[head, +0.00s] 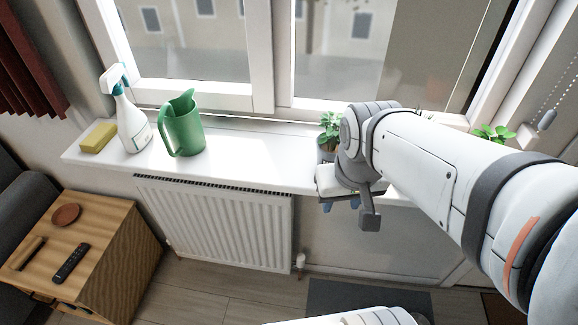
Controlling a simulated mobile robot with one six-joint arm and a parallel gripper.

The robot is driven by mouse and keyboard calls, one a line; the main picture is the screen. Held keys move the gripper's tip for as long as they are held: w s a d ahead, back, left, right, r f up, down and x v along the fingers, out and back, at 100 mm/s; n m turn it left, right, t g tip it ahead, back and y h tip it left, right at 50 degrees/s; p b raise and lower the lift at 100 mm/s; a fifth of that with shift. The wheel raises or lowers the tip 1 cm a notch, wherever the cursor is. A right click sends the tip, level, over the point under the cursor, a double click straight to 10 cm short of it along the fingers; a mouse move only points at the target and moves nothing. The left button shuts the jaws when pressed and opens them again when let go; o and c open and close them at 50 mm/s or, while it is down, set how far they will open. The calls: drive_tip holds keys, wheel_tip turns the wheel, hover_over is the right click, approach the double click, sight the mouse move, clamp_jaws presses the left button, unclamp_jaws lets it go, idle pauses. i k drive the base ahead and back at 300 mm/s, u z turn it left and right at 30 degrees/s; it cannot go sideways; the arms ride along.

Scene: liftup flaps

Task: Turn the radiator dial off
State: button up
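The white radiator (220,222) is fixed to the wall under the windowsill. The small white radiator dial (300,261) sits at its lower right corner, near the floor. The dial is small in the picture and its setting cannot be read. My gripper (341,205) is above and to the right of the dial, in front of the sill edge, and well apart from it.
On the windowsill (235,150) stand a yellow sponge (98,137), a spray bottle (132,125), a green jug (186,128) and potted plants (329,128). A wooden cabinet (128,235) with a remote (71,263) is at left. A grey mat (335,296) lies on the floor.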

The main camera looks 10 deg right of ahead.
sight(301, 259)
drive_tip(key=z, duration=0.05)
drive_tip(key=k, duration=0.3)
drive_tip(key=u, duration=0.3)
drive_tip(key=i, duration=0.55)
drive_tip(key=z, duration=0.25)
drive_tip(key=k, duration=1.7)
drive_tip(key=z, duration=0.25)
drive_tip(key=i, duration=0.9)
drive_tip(key=u, duration=0.25)
